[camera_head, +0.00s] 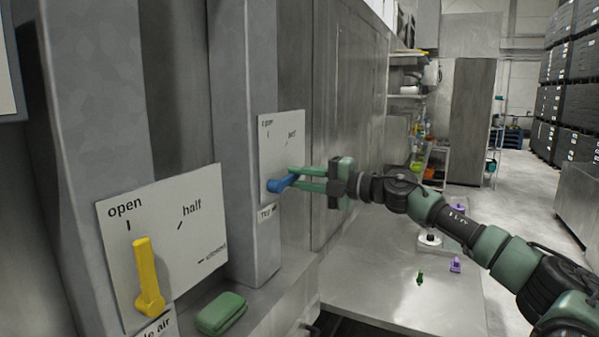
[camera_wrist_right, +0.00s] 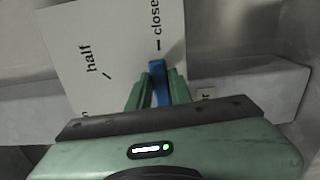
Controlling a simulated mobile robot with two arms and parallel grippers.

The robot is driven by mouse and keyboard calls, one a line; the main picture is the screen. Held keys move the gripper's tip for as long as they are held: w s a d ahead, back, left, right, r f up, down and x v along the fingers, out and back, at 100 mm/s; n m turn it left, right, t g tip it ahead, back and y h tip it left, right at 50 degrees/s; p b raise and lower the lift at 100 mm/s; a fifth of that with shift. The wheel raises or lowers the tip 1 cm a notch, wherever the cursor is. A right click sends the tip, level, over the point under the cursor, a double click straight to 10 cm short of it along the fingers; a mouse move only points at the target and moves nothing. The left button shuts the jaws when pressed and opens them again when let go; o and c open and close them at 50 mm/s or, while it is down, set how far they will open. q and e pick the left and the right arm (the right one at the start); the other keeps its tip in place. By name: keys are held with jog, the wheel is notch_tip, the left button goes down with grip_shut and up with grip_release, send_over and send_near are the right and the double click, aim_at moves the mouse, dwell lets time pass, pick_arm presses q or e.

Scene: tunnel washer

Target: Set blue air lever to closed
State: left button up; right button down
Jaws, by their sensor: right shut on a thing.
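The blue lever (camera_head: 281,183) is mounted low on a white plate (camera_head: 268,130) on a grey post, with marks for open and half showing above it. My right gripper (camera_head: 300,180) comes in from the right and is shut on the blue lever. In the right wrist view the blue lever (camera_wrist_right: 159,84) sits between the two green fingers (camera_wrist_right: 158,92), and its end points at the mark beside the word closed (camera_wrist_right: 157,45). In the head view the closed mark is hidden behind the gripper. My left gripper is not in view.
A yellow lever (camera_head: 148,275) on a nearer plate (camera_head: 180,225) points up to open. A green pouch-like item (camera_head: 221,313) lies on the ledge below. A metal table (camera_head: 400,285) at the right holds a few small items. The floor behind it is open.

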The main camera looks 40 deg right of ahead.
jog(key=shift+f+m, duration=0.3)
jog(key=shift+m, duration=0.1)
jog(key=c, duration=1.3)
grip_release()
jog(key=shift+w, duration=0.1)
jog(key=shift+s+f, duration=0.1)
jog(key=shift+s, duration=0.1)
jog(key=b+v, duration=0.7)
jog(key=shift+s+d, duration=0.1)
jog(key=shift+s, duration=0.1)
